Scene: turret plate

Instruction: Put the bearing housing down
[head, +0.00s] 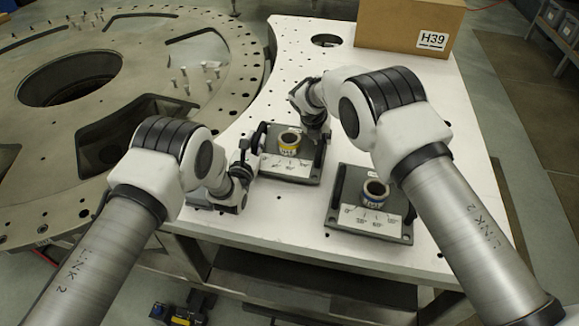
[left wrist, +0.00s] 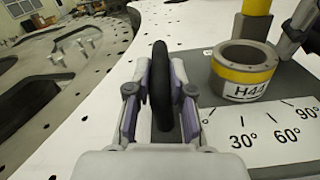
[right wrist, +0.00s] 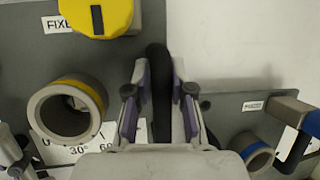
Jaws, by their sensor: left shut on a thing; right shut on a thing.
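The bearing housing is a grey plate (head: 288,179) with a yellow-banded ring (head: 290,140), a white dial card and a black handle on each side. The ring (left wrist: 244,72) reads H44 in the left wrist view. My left gripper (head: 254,148) is shut on the left handle (left wrist: 161,82). My right gripper (head: 318,132) is shut on the right handle (right wrist: 159,85). The plate looks level over the white table; I cannot tell whether it touches the table. A yellow-topped part (right wrist: 95,18) stands behind the ring in the right wrist view.
A second, blue-banded housing (head: 375,190) on its own plate stands close to the right on the white table (head: 290,225). A cardboard box (head: 400,22) marked H39 is at the back. The large round turret plate (head: 40,130) with loose bolts is at left.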

